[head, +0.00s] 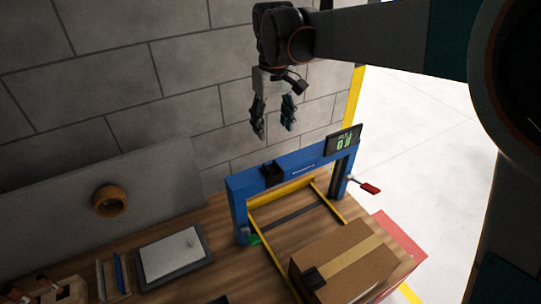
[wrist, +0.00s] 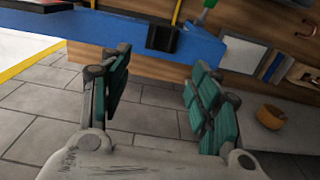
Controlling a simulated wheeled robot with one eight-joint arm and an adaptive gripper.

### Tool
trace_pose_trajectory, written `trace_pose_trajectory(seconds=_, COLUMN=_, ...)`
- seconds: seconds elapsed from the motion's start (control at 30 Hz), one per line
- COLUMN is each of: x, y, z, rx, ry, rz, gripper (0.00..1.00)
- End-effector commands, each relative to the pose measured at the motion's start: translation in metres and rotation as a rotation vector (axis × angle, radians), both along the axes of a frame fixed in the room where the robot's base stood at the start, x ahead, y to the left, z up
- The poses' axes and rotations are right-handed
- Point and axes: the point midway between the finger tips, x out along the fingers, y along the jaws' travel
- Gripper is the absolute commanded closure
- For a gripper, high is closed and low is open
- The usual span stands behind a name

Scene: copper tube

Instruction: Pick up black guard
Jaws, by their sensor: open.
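A small black block (head: 271,172) sits on top of the blue beam of a frame (head: 298,163) and looks like the black guard. It also shows in the wrist view (wrist: 162,37) against the blue beam, at the top middle. A second small black piece (head: 314,278) is on the cardboard box; I cannot tell for sure which one is the guard. My gripper (head: 273,122) hangs fingers down above the blue beam, in front of the grey wall. Its green-padded fingers (wrist: 155,75) are spread apart with nothing between them.
A cardboard box (head: 349,254) stands at the front right of the wooden table (head: 225,235). A red-handled lever (head: 369,187) juts out right of the frame. A display (head: 343,141) tops the beam's right end.

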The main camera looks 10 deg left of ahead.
Motion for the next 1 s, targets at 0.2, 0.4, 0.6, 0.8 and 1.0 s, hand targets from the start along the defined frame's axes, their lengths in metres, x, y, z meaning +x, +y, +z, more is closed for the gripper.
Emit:
trace_pose_trajectory(seconds=0.2, x=0.000, y=0.003, z=-0.030, rx=-0.001, ry=0.001, rz=0.007, gripper=0.43)
trace_pose_trajectory(seconds=0.4, x=0.000, y=0.003, z=-0.066, rx=0.000, ry=0.000, rz=0.006, gripper=0.43)
trace_pose_trajectory(seconds=0.6, x=0.000, y=0.002, z=-0.084, rx=0.000, ry=0.000, rz=0.005, gripper=0.43)
trace_pose_trajectory(seconds=0.8, x=0.002, y=0.005, z=-0.102, rx=0.000, ry=0.000, rz=0.006, gripper=0.43)
trace_pose_trajectory(seconds=1.0, x=0.003, y=0.007, z=-0.129, rx=0.000, ry=0.000, rz=0.005, gripper=0.43)
